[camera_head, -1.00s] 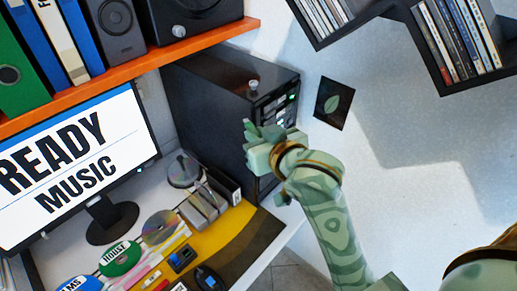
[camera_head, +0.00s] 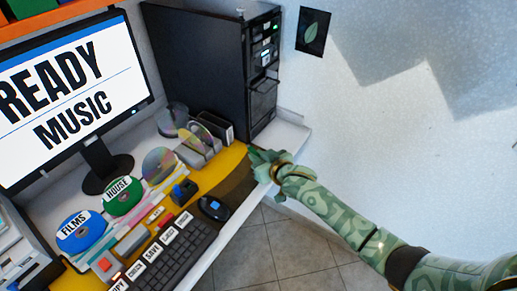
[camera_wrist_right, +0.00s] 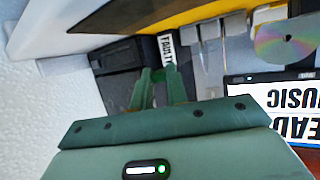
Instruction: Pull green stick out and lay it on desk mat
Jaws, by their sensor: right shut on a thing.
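My right gripper (camera_head: 262,160) is at the right end of the desk mat (camera_head: 237,188), near the desk's front edge. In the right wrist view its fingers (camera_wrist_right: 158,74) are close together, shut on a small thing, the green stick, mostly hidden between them. I cannot tell whether it touches the mat. The mat is yellow and dark brown; its yellow part also shows in the right wrist view (camera_wrist_right: 185,15). The black computer tower (camera_head: 205,60) stands behind, with small lights on its front. My left gripper is not in view.
A mouse (camera_head: 213,207), a keyboard (camera_head: 172,258) and the HOUSE disc (camera_head: 122,196) lie left of the gripper. A disc rack (camera_head: 200,150) stands beside the tower. The monitor (camera_head: 70,95) is at left. Beyond the front edge is tiled floor (camera_head: 285,250).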

